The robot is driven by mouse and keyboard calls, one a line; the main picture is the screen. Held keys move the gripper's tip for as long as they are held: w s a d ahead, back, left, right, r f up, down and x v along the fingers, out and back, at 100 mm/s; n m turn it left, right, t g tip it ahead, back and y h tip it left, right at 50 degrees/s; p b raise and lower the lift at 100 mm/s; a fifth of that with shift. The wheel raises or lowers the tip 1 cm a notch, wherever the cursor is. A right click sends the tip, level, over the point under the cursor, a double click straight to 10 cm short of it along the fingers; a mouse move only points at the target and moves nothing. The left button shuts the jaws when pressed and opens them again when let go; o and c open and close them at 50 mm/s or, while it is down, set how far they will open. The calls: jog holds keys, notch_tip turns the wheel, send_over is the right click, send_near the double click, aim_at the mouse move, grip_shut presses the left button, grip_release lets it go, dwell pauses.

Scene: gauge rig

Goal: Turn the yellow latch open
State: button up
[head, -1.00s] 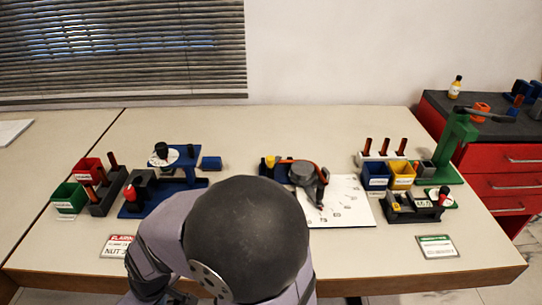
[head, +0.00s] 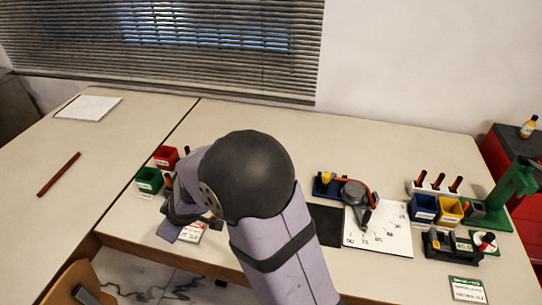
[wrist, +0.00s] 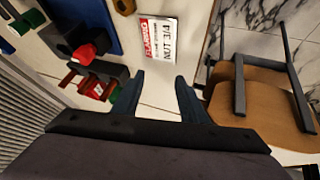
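In the head view, a small yellow part (head: 327,177) sits on a blue block at the left of the round grey gauge piece with an orange arm (head: 354,192). It is likely the yellow latch, but it is too small to tell how it is turned. My gripper (wrist: 160,76) is open in the wrist view, with nothing between its fingers. It is over the table's left front part, well left of the yellow part. In the head view my arm hides the gripper's fingers and most of the blue left rig.
A white sheet with numbers (head: 392,232) lies beside the gauge piece. Blue (head: 424,208) and yellow (head: 449,211) bins stand to its right. The wrist view shows a red-and-white card (wrist: 158,40), a red knob (wrist: 84,55) and a wooden chair (wrist: 245,115) beyond the table edge.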

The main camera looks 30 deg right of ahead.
jog(key=s+d+r+m+g+h+p, duration=0.1)
jog(key=d+r+m+p, duration=0.3)
jog(key=d, duration=0.6)
jog(key=d+r+m+h+p, duration=0.1)
jog(key=d+r+m+p, duration=0.1)
jog(key=d+r+p, duration=0.55)
jog(key=m+g+h+b, duration=0.1)
jog(key=m+g+h, duration=0.1)
jog(key=m, duration=0.6)
send_near(327, 175)
jog(key=shift+w+d+f, duration=0.1)
jog(key=shift+d+f, duration=0.05)
jog(key=shift+f, duration=0.3)
jog(key=shift+f, duration=0.1)
jog(key=shift+p+x, duration=0.8)
jog(key=shift+x, duration=2.75)
jog(key=shift+w, duration=0.1)
